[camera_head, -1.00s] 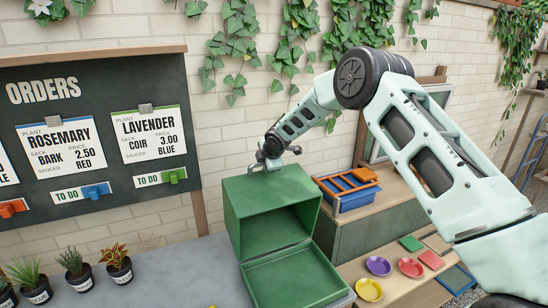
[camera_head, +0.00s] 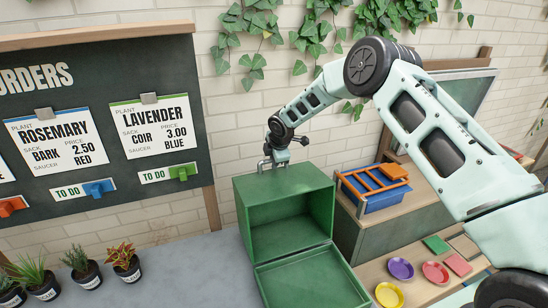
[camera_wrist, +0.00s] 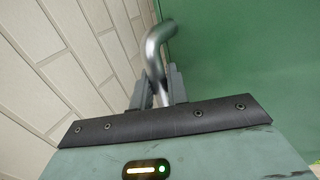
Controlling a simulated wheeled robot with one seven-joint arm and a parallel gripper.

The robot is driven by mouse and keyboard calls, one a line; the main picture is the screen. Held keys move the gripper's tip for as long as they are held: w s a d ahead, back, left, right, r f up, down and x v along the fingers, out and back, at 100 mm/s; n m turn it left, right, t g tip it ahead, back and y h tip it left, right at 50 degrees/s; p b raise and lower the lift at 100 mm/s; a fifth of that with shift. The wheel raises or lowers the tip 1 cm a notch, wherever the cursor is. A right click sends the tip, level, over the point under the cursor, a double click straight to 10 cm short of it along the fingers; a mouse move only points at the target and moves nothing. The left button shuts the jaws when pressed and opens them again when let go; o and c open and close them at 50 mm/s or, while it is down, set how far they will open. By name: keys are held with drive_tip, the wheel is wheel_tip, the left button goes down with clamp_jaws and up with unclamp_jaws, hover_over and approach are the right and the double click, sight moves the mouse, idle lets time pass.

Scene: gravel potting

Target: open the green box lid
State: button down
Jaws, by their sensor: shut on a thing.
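The green box (camera_head: 300,257) stands open on the grey worktop. A deep upright green part, the raised lid (camera_head: 295,185), shows its hollow side to the front, and a shallow green part lies flat before it. A bent metal handle (camera_head: 264,167) is at the top rear left of the upright part. My gripper (camera_head: 278,160) is at this handle, above the box. In the wrist view, my gripper (camera_wrist: 160,92) is shut on the metal handle (camera_wrist: 155,50), with a green face beside it. The fingertips are partly hidden by the handle and the gripper body.
A blue crate (camera_head: 380,195) with an orange rack stands on a cabinet to the right. Purple (camera_head: 401,268), red and yellow saucers lie on the lower shelf. Small potted plants (camera_head: 82,266) stand at the left. The orders board (camera_head: 100,110) hangs on the brick wall behind.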

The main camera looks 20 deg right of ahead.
drive_tip(key=c, duration=1.4)
unclamp_jaws()
drive_tip(key=shift+s+r, duration=0.1)
drive_tip(key=b+v, duration=0.6)
drive_tip(key=v, duration=1.1)
drive_tip(key=shift+r, duration=0.1)
